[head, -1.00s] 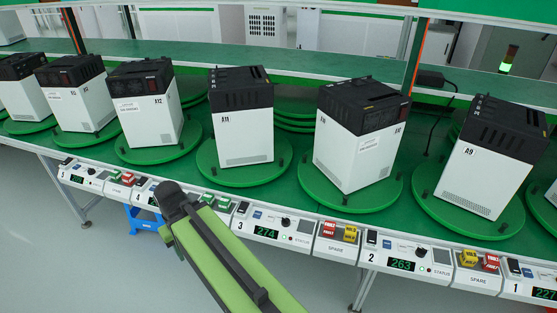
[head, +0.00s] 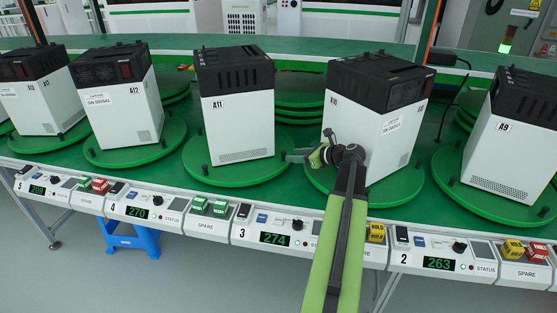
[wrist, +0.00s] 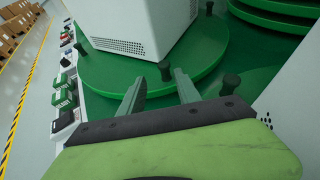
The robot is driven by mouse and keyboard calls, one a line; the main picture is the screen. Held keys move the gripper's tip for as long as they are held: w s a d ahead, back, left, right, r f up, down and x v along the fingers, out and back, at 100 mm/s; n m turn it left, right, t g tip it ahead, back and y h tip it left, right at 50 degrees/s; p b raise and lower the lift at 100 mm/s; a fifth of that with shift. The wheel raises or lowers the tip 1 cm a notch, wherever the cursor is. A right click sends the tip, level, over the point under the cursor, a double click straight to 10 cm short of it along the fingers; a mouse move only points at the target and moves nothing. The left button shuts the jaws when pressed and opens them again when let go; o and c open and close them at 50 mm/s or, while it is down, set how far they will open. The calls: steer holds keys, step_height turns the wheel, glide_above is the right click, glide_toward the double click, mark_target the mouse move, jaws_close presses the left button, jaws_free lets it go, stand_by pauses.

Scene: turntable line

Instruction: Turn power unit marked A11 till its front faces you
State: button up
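The power unit marked A11 (head: 237,125) stands upright on a round green turntable (head: 235,178). It has a white body and a black slotted top, and a plain white side with the A11 mark and a low vent patch faces me. In the wrist view its lower white body (wrist: 145,25) stands on the turntable (wrist: 120,72). My gripper (head: 292,155) is at the right edge of this turntable, in front of unit A10. In the wrist view its two fingers (wrist: 160,88) are apart, with a black peg (wrist: 165,70) of the turntable just beyond and between their tips.
Unit A10 (head: 345,110) stands close on the right, partly behind my arm; its white side (wrist: 298,100) fills the right of the wrist view. Unit A12 (head: 125,115) is to the left, A9 (head: 510,145) to the right. A control panel reading 274 (head: 275,239) runs along the front edge.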

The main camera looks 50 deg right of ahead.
mark_target(284, 152)
steer(key=shift+m, duration=0.3)
steer(key=b+x, duration=0.1)
steer(key=x, duration=0.1)
steer(key=b+x, duration=0.1)
steer(key=x, duration=0.1)
steer(key=b+x, duration=0.1)
steer(key=x, duration=0.2)
steer(key=shift+w+d, duration=0.15)
steer(key=shift+d, duration=0.25)
jaws_close()
stand_by(0.8)
